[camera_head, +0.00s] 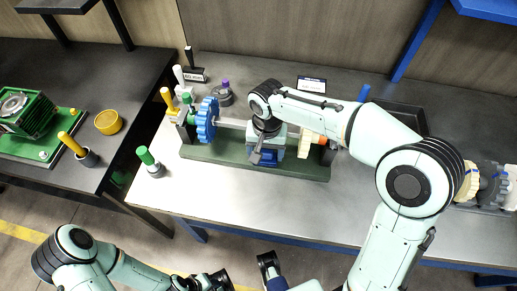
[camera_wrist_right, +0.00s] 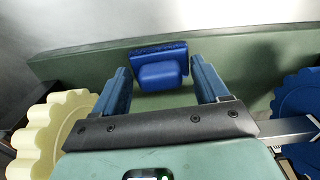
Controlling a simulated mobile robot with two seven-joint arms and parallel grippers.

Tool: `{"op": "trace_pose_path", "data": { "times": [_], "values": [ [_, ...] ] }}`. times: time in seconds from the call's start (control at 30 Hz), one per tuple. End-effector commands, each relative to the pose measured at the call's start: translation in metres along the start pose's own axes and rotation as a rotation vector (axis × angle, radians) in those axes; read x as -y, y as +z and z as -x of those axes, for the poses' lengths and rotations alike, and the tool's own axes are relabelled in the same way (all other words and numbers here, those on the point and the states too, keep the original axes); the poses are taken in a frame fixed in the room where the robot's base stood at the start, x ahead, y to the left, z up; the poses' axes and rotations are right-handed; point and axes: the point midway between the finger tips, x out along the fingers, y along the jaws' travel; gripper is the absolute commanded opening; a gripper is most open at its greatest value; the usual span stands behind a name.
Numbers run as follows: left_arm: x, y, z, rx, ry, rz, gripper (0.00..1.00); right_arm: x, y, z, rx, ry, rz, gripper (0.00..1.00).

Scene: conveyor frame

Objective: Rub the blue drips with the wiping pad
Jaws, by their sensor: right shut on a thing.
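The right gripper (camera_head: 264,155) is low over the green conveyor frame (camera_head: 208,155), between its blue gear (camera_head: 206,120) and pale gear. In the right wrist view its fingers (camera_wrist_right: 162,78) flank a blue block with a flat plate, apparently the wiping pad (camera_wrist_right: 160,68), and are shut on it. The green frame (camera_wrist_right: 95,62) lies behind the pad, with the pale yellow gear (camera_wrist_right: 50,130) on the left and the blue gear (camera_wrist_right: 298,110) on the right. I cannot make out any blue drips. My left arm is at the bottom edge; its jaw state is unclear.
A green-handled tool (camera_head: 147,158) stands at the table's left front. Yellow-handled and white-handled tools stand by the frame's left end. A dark tray (camera_head: 408,118) lies at the back right. Loose gears (camera_head: 490,185) lie at the right. The front of the table is clear.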

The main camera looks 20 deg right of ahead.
Motion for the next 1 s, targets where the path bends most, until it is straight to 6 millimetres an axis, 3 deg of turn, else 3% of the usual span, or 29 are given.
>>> {"op": "trace_pose_path", "data": {
  "times": [0.53, 0.87, 1.0],
  "values": [
    [0.002, 0.000, -0.006, 0.002, -0.001, 0.001, 0.43, -0.035, 0.002, -0.003, 0.000, 0.001, -0.001, 0.49],
    [0.002, 0.000, -0.004, 0.001, -0.001, 0.001, 0.43, -0.037, 0.003, -0.003, 0.002, 0.004, -0.001, 0.49],
    [-0.001, 0.000, 0.003, -0.001, 0.000, 0.000, 0.43, -0.037, 0.003, 0.006, 0.002, 0.003, -0.001, 0.49]
  ]
}}
